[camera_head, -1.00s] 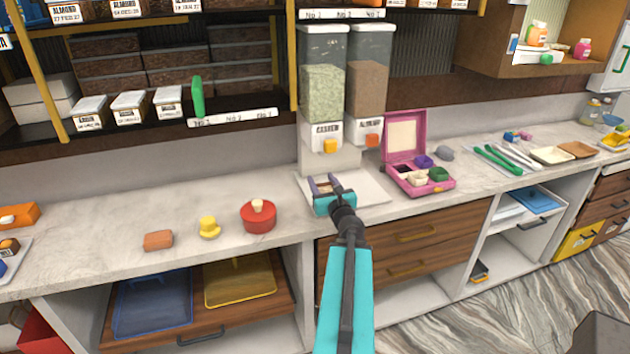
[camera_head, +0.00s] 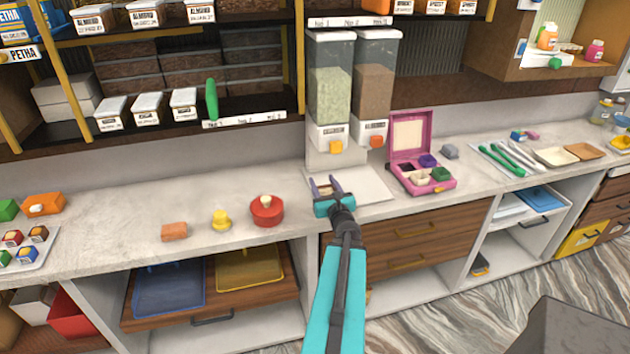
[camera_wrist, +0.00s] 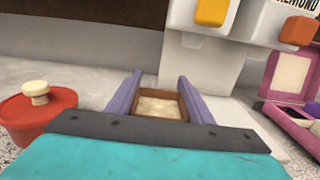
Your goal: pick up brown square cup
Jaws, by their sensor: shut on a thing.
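My gripper (camera_head: 326,188) is in front of the two dispensers, at the left edge of the white dispenser base. In the wrist view, my gripper (camera_wrist: 160,98) has its purple fingers on both sides of a brown square cup (camera_wrist: 182,97). The fingers are shut on it. The cup is open at the top and its inside looks pale. In the head view the cup shows only as a small brownish patch between the fingers. I cannot tell whether it touches the surface below.
A red lidded pot (camera_head: 266,211), a yellow piece (camera_head: 221,220) and an orange-brown block (camera_head: 174,231) stand on the counter to the left. The dispensers (camera_head: 331,85) rise just behind. An open pink box (camera_head: 433,184) stands to the right.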

